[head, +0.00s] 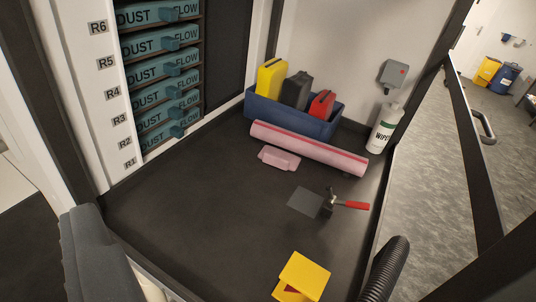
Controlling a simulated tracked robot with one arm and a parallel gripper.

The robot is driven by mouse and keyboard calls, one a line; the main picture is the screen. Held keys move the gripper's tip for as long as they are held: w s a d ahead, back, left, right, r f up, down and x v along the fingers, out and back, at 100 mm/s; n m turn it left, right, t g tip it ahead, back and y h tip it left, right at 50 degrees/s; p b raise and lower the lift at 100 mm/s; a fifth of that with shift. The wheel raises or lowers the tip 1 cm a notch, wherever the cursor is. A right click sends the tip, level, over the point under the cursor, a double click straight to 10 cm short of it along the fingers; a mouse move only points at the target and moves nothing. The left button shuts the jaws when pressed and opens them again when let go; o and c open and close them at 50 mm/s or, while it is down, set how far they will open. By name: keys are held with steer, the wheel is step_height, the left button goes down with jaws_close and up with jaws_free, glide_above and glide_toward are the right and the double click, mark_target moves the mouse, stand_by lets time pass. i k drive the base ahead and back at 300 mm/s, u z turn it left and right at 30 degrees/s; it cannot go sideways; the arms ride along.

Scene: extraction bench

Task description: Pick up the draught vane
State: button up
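No thing in the head view is labelled as the draught vane, and I cannot tell for sure which it is. A thin dark grey plate (305,202) lies on the dark bench top, right of centre. A small dark clamp with a red handle (350,205) stands at its right edge, touching or nearly touching it. A yellow folded or box-like piece (303,276) with an opening low on its front stands near the front edge. My gripper's fingertips do not show.
A blue bin (293,120) at the back holds yellow, black and red cases. A pink roll (308,148), a small pink piece (279,159) and a wipes bottle (384,128) stand nearby. Labelled filter slots (160,75) rise at left. A black hose (385,270) is front right. The bench's left middle is clear.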

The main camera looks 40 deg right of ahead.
mark_target(302, 279)
steer(key=z, duration=0.1)
steer(key=k, duration=0.5)
steer(key=z, duration=1.35)
steer(key=k, duration=0.95)
steer(key=u, duration=0.45)
steer(key=i, duration=1)
steer(key=z, duration=0.05)
